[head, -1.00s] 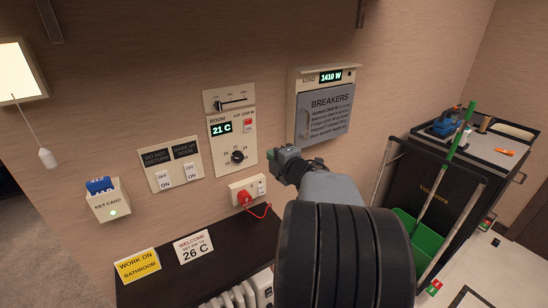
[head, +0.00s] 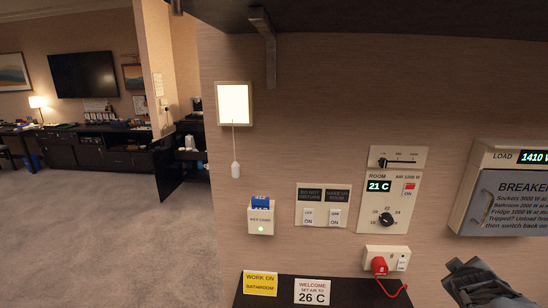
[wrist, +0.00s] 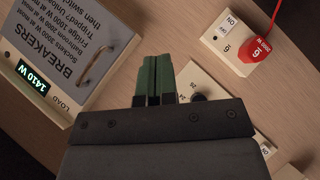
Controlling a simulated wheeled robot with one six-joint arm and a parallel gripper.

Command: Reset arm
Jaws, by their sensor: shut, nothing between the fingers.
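My gripper (head: 462,272) shows at the lower right of the head view, in front of the wall below the breaker box. In the wrist view its two green fingers (wrist: 155,80) are together with nothing between them. The breaker box (head: 480,190) is at the right edge of the head view, its grey cover down. Its display reads 1410 W. It also shows at the left of the wrist view (wrist: 110,22). The gripper appears apart from the wall fittings.
The room thermostat panel (head: 373,203) reads 21 C. Below it a red plug (head: 379,266) sits in a socket. Switches (head: 322,207), a key card holder (head: 261,217) and a lit lamp (head: 234,104) with a pull cord are further left. Open carpet (head: 120,225) lies at the left.

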